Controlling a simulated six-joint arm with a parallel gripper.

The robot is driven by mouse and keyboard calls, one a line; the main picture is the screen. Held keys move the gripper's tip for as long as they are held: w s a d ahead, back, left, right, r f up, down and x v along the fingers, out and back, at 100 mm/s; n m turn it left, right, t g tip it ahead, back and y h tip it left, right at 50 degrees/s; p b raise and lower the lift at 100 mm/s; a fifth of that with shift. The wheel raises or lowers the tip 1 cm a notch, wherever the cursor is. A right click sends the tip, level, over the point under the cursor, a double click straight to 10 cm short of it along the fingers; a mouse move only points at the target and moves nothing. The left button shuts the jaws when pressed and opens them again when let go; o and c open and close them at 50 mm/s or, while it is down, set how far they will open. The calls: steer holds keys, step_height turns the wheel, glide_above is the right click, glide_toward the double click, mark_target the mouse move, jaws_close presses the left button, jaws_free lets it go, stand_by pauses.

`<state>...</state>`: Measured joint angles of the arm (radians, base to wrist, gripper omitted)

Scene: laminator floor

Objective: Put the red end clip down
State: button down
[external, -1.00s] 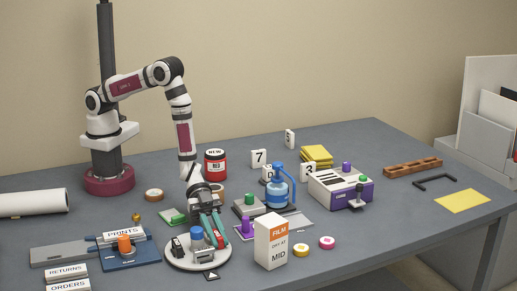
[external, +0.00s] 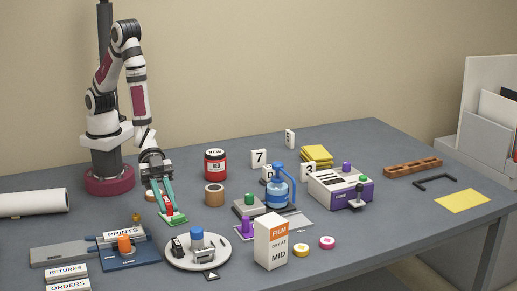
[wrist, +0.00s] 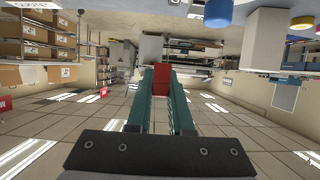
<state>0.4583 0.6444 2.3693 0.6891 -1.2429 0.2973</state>
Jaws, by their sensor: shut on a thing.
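My gripper (external: 167,207) has teal fingers pointing down and is shut on the red end clip (external: 174,214). In the wrist view the red clip (wrist: 161,82) shows as a red block between the tips of the fingers (wrist: 160,98).
A blue board with an orange knob (external: 124,243) lies to the left.

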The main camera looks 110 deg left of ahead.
steer(key=w+a+r+n+t+y, duration=0.2)
steer(key=w+a+r+n+y, duration=0.1)
steer(key=a+r, duration=0.5)
steer(key=w+a+r+n+t+y, duration=0.25)
steer(key=a+r, duration=0.35)
steer(key=a, duration=0.4)
steer(key=s+a+r+n+y, duration=0.4)
steer(key=s+a+r, duration=0.25)
steer(key=a, duration=0.25)
steer(key=w+d+f+n+g+y, duration=0.2)
steer(key=w+d+f+n+y, duration=0.25)
steer(key=w+f, duration=0.5)
steer(key=s+a+f+n+g+y, duration=0.25)
steer(key=s+f+n+y, duration=0.2)
steer(key=s+f, duration=0.4)
steer(key=shift+m, duration=0.25)
steer(key=w+a+f, duration=0.1)
steer(key=a+f, duration=0.1)
steer(key=a, duration=0.1)
steer(key=w+a+f, duration=0.2)
steer(key=a+f, duration=0.1)
steer(key=a, duration=0.1)
steer(key=w+a+f, duration=0.2)
steer(key=a+f, duration=0.1)
steer(key=a, duration=0.1)
steer(key=shift+a+f, duration=0.2)
step_height(320, 180, down, 4)
steer(key=shift+a+r, duration=0.1)
steer(key=shift+f, duration=0.25)
